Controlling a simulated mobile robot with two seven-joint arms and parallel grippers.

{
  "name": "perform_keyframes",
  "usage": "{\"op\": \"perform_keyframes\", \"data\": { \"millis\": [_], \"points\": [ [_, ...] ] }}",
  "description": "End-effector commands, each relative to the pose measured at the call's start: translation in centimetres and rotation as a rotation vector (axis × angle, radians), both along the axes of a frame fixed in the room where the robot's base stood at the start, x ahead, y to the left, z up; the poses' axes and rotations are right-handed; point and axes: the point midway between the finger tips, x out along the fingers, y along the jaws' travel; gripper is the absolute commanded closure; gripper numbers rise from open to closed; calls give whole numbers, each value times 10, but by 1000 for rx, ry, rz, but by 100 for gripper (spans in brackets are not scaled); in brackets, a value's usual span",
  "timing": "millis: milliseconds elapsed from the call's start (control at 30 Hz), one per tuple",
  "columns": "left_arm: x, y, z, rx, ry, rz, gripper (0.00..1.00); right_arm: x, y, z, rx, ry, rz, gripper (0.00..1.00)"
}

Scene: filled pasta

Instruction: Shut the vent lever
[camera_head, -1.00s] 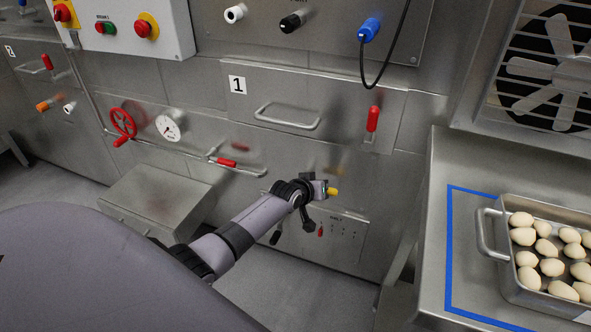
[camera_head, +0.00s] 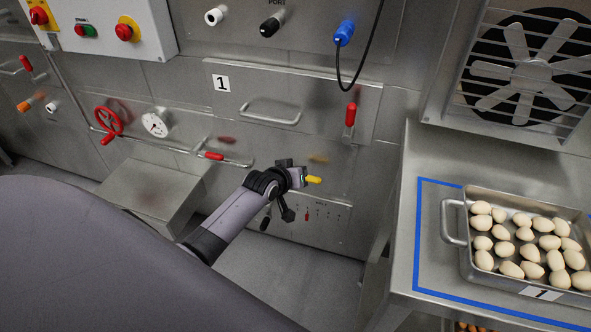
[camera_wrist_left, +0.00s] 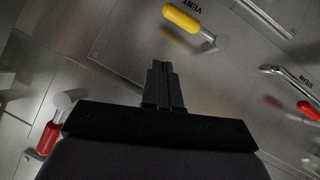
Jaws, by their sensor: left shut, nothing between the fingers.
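The vent lever (camera_head: 314,180) has a yellow handle and sits low on the steel front panel, just right of my left gripper in the head view. In the left wrist view the yellow vent lever (camera_wrist_left: 182,18) lies beyond the fingertips, with a metal pivot at its right end and VENT lettering beside it. My left gripper (camera_wrist_left: 161,66) is shut and empty, its fingers apart from the lever in that view. In the head view my left gripper (camera_head: 290,171) is near the panel, and its fingertips are hard to make out. My right gripper is not in view.
A red-handled pipe valve (camera_head: 213,155) is left of the gripper, and a red latch (camera_head: 350,112) is above right. A steel box (camera_head: 150,192) stands below left. A table at right bears a tray (camera_head: 455,224) of pale rounded pieces. The floor between is clear.

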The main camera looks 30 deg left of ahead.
Motion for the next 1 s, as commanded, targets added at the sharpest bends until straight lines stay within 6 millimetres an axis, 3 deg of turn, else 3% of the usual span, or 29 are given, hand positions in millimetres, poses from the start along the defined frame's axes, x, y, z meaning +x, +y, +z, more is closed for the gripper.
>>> {"op": "perform_keyframes", "data": {
  "millis": [400,1000],
  "points": [
    [-31,-7,21,-2,1,1,100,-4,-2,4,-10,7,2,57],
    [-32,-7,22,0,0,1,100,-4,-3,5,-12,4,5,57]
  ]
}}
